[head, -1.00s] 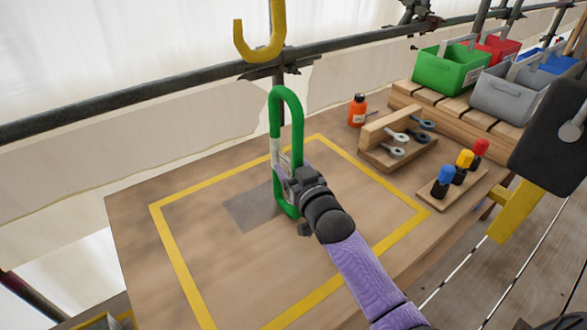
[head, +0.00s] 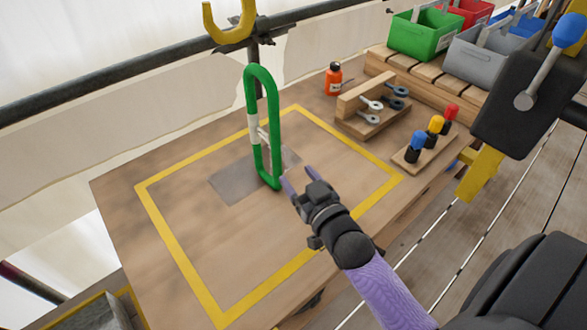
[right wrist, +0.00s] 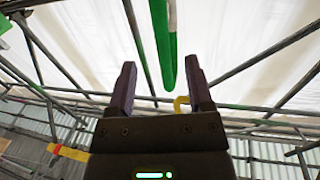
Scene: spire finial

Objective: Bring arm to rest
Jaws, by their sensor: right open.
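My right gripper (head: 296,183) is open and empty above the table, just right of and apart from a green loop (head: 271,120). The loop is tall, narrow and upright, with a white band on its left side. Its lower end is over the dark grey patch (head: 232,185) on the table. In the right wrist view the two dark fingers (right wrist: 160,88) stand apart, and part of the green loop (right wrist: 165,50) shows beyond them. My left gripper is not in view.
A yellow hook (head: 232,30) hangs at the rail (head: 130,83) behind the table. An orange bottle (head: 333,82), a wooden rack (head: 350,105) and a stand with coloured knobs (head: 412,158) are at the right. Green (head: 425,38) and grey (head: 478,60) bins stand farther back. Bare tabletop surrounds the patch.

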